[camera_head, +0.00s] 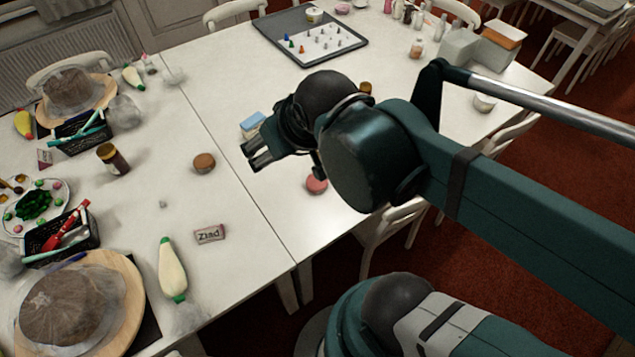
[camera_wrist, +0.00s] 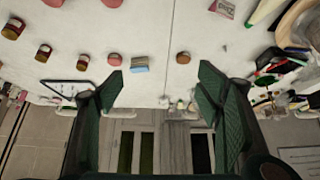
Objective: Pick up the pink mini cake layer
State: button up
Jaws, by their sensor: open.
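A small round pink cake layer (camera_head: 316,184) lies on the white table in the head view, just below my wrist and right of my fingertips. I cannot tell for certain which is the same piece as in the head view. My gripper (camera_head: 255,157) is above the table, pointing left. In the wrist view its two fingers (camera_wrist: 161,85) are spread wide with nothing between them.
A brown round piece (camera_head: 204,162) and a Zind packet (camera_head: 209,234) lie left of my gripper. A blue sponge-like block (camera_head: 253,122) is behind it. A dark tray (camera_head: 352,45) stands at the back. Turntables and black baskets crowd the left. The table around the brown piece is clear.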

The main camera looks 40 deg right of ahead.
jog(key=shift+w+f, duration=0.1)
dwell(0.3)
jog(key=m+g+b, duration=0.6)
jog(key=m+g, duration=0.1)
jog(key=m, duration=0.9)
send_over(317, 183)
jog(key=w, duration=0.1)
notch_tip(317, 183, down, 28)
jog(key=shift+w+f, duration=0.1)
jog(key=shift+d+f, duration=0.3)
jog(key=shift+f, duration=0.45)
jog(key=shift+f+b, duration=0.55)
jog(key=shift+f, duration=0.75)
